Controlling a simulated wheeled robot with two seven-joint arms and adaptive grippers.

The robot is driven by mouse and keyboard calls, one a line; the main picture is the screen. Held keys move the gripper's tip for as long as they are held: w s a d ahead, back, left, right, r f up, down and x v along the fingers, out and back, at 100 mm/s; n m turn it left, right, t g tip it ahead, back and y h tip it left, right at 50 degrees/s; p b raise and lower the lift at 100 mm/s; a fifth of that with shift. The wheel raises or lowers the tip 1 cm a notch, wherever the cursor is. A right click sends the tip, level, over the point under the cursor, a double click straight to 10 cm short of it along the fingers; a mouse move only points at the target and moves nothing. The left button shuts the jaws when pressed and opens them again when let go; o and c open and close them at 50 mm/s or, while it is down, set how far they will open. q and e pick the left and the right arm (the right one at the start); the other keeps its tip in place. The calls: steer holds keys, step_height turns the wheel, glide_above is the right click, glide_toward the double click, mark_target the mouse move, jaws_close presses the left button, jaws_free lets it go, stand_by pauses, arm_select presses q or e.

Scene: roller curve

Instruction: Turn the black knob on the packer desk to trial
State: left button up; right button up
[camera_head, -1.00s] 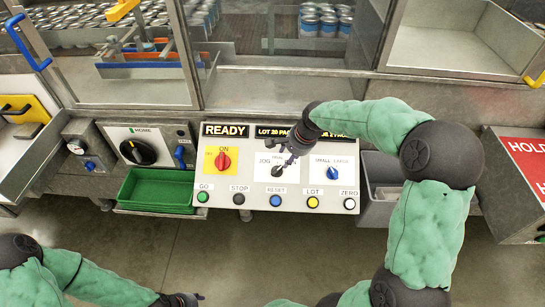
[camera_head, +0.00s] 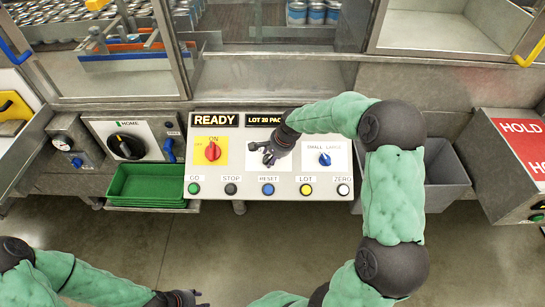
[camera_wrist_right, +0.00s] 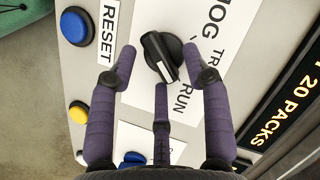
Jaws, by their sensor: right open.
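The black knob (camera_wrist_right: 162,55) sits on a white plate marked JOG, TRIAL and RUN, on the packer desk (camera_head: 215,178). In the right wrist view its pale pointer line is visible, but I cannot tell exactly which label it points to. My right gripper (camera_wrist_right: 158,70) is open, with its purple fingers on either side of the knob and apparently not pressed on it. In the head view my right gripper (camera_head: 268,155) covers the knob. My left gripper (camera_head: 188,298) is low at the bottom edge, away from the desk; its fingers are too small to judge.
A red knob (camera_head: 212,151) on a yellow plate is left of the black knob, a blue knob (camera_head: 324,159) right. A row of buttons, including blue RESET (camera_head: 267,189), runs along the front. A green tray (camera_head: 150,182) and grey bin (camera_head: 440,165) flank the desk.

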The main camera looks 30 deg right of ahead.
jaws_close()
steer(key=shift+w+r+n+g+p, duration=0.15)
steer(key=shift+n+g+p, duration=0.15)
steer(key=shift+n+p, duration=0.3)
steer(key=shift+w+a+n+g+h+p, duration=0.1)
steer(key=shift+n+g+h+p, duration=0.2)
steer(key=shift+n+p, duration=0.55)
steer(key=n, duration=0.2)
steer(key=shift+w+n+g+h, duration=0.15)
steer(key=shift+n+g+h, duration=0.15)
steer(key=shift+n+g, duration=0.1)
steer(key=shift+w+a+n+g+h, duration=0.15)
steer(key=shift+n+g+h, duration=0.2)
steer(key=shift+n, duration=0.8)
